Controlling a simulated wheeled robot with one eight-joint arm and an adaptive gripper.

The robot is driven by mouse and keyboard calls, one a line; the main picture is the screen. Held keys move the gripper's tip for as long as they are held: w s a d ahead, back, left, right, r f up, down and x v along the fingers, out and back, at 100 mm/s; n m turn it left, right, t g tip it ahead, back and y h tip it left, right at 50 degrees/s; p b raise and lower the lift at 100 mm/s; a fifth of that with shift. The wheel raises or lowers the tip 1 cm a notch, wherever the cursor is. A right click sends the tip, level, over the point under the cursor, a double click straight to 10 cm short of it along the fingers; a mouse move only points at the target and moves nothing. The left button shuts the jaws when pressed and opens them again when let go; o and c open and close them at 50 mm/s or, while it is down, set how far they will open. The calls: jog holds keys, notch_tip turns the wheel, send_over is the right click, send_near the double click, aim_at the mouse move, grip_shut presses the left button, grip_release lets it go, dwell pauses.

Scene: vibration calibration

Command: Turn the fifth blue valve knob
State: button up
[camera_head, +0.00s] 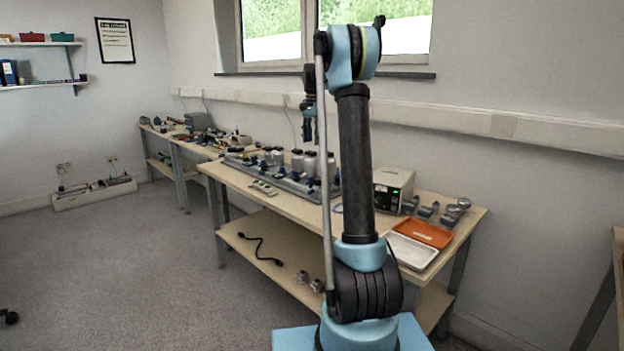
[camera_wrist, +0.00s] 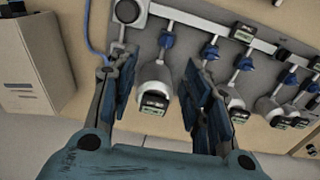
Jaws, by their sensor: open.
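Several blue valve knobs sit in a row on a grey panel (camera_wrist: 190,20) in the wrist view. One blue knob (camera_wrist: 166,40) lies ahead of the gap between my fingers, above a white round gauge with a dark display (camera_wrist: 154,103). Other blue knobs (camera_wrist: 208,51), (camera_wrist: 245,62) and (camera_wrist: 290,79) run to the right. I cannot tell which one is the fifth. My gripper (camera_wrist: 158,60) is open and empty, its fingers apart on either side of the gauge. In the head view the rig (camera_head: 272,180) stands on the bench, partly hidden by my arm.
The wooden bench (camera_head: 240,182) runs along the wall. A box-shaped instrument (camera_head: 393,190), an orange tray (camera_head: 423,234) and a white tray (camera_head: 410,251) stand to its right. A lower shelf (camera_head: 262,235) holds a black cable. Open floor lies at left.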

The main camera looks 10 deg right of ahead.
jog(key=w, duration=0.2)
send_near(311, 180)
jog(key=shift+m, duration=0.3)
jog(key=f, duration=0.5)
jog(key=w+f, duration=0.1)
jog(key=f, duration=0.2)
jog(key=shift+w+d, duration=0.1)
jog(key=shift+d, duration=0.25)
jog(key=shift+c, duration=0.3)
jog(key=c, duration=1)
